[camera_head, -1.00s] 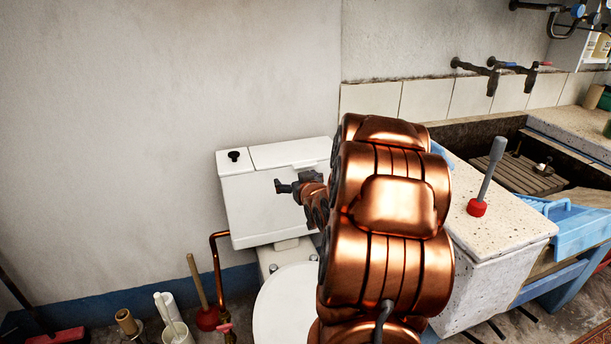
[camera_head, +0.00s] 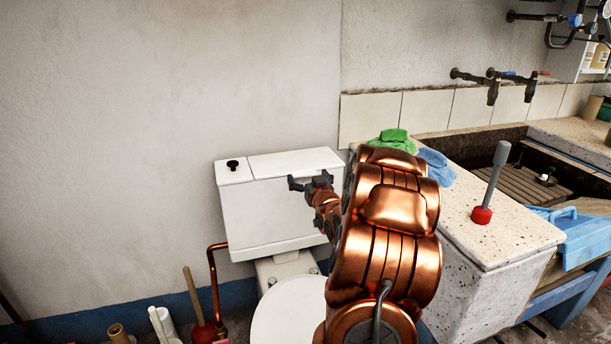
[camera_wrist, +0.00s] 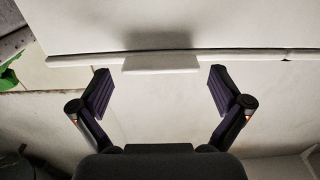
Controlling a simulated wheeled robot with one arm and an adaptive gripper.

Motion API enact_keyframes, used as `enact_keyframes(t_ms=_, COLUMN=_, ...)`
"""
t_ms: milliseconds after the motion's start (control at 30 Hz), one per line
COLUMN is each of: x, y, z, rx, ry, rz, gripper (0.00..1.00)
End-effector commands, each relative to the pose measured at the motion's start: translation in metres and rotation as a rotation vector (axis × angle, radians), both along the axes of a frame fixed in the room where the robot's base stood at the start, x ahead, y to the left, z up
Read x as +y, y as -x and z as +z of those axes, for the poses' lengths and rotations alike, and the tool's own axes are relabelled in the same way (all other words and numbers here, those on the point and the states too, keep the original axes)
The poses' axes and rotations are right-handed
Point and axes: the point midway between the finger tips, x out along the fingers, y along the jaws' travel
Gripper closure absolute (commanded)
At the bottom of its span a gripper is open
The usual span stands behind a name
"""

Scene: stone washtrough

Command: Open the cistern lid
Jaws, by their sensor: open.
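The white cistern (camera_head: 262,215) stands against the wall. Its lid (camera_head: 295,163) lies flat and shut on top, beside a fixed left section with a black knob (camera_head: 232,165). My gripper (camera_head: 306,184) is in front of the cistern, near the lid's front edge. In the wrist view my open gripper (camera_wrist: 160,82) has one finger to each side of a pale tab (camera_wrist: 160,64) on the lid's front edge (camera_wrist: 235,58). The tab lies just beyond the fingertips, with nothing held. In the head view my gripper partly hides the tab.
A toilet seat (camera_head: 285,310) is below the cistern. A copper pipe (camera_head: 214,285) runs at the cistern's left.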

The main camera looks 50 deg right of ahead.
Motion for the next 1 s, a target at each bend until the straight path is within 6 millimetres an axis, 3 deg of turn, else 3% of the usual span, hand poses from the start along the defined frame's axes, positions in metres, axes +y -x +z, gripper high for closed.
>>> enact_keyframes(t_ms=233, x=-0.008, y=-0.016, z=0.000, rx=0.001, ry=0.000, rz=0.001, gripper=0.00)
enact_keyframes(t_ms=600, x=-0.010, y=-0.018, z=0.000, rx=0.000, ry=-0.001, rz=0.000, gripper=0.00)
enact_keyframes(t_ms=1000, x=-0.009, y=-0.018, z=0.000, rx=0.001, ry=-0.002, rz=0.000, gripper=0.42)
